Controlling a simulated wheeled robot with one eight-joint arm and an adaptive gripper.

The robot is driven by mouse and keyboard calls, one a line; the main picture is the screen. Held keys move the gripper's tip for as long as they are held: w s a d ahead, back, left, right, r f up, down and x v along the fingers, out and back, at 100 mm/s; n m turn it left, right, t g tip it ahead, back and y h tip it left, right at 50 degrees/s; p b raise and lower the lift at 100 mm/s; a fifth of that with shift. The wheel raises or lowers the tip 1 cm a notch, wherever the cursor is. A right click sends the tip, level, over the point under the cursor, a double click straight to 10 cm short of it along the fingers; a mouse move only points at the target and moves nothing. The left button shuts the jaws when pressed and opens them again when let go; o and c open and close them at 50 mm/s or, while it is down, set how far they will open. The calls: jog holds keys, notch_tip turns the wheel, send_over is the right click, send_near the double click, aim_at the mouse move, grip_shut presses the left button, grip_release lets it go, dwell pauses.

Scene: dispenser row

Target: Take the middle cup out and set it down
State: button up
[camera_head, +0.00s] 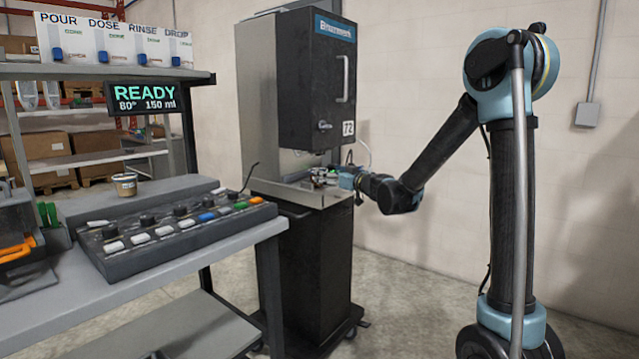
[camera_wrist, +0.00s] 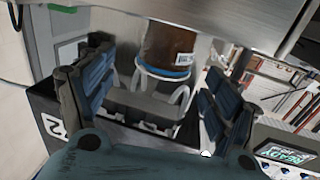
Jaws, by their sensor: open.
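In the wrist view a brown cup (camera_wrist: 167,45) with a white barcode label and a blue band shows beyond and between my fingers, with pale curved prongs at its sides. I see only this one cup there, and its far end is cut off by a metal edge. My gripper (camera_wrist: 157,66) is open, one dark ribbed finger on each side, and nothing is clasped. In the head view my gripper (camera_head: 328,178) reaches in at the dispenser's (camera_head: 318,85) lower opening. The cup is too small to make out there.
A metal ledge (camera_head: 300,192) lies under the dispenser's dark cabinet, leaving a low gap.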

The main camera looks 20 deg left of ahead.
jog(key=x, duration=0.4)
jog(key=shift+s+a+f, duration=0.1)
jog(key=shift+a, duration=0.2)
jog(key=shift+c, duration=0.6)
jog(key=c, duration=1.2)
